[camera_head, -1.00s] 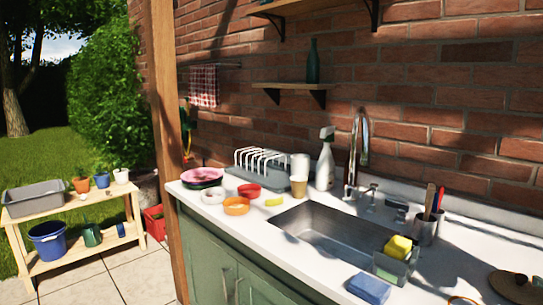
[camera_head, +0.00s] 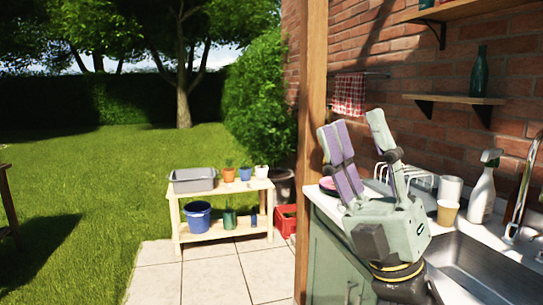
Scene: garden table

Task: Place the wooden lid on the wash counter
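My gripper (camera_head: 356,128) is raised in front of the wash counter, its fingers pointing up and spread apart. It is open, and I see nothing between the fingers. The wash counter (camera_head: 324,204) has a white top over green cabinet doors, and its near left end shows beside my gripper. My gripper hides part of the countertop. The wooden lid is not in view now.
The sink (camera_head: 485,272), a tan cup (camera_head: 447,212), a white cup (camera_head: 451,187), a spray bottle (camera_head: 483,190) and a dish rack (camera_head: 415,180) are at right. A wooden post (camera_head: 312,110) stands at the counter's left. Left is a plant bench (camera_head: 226,236); paving before it is clear.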

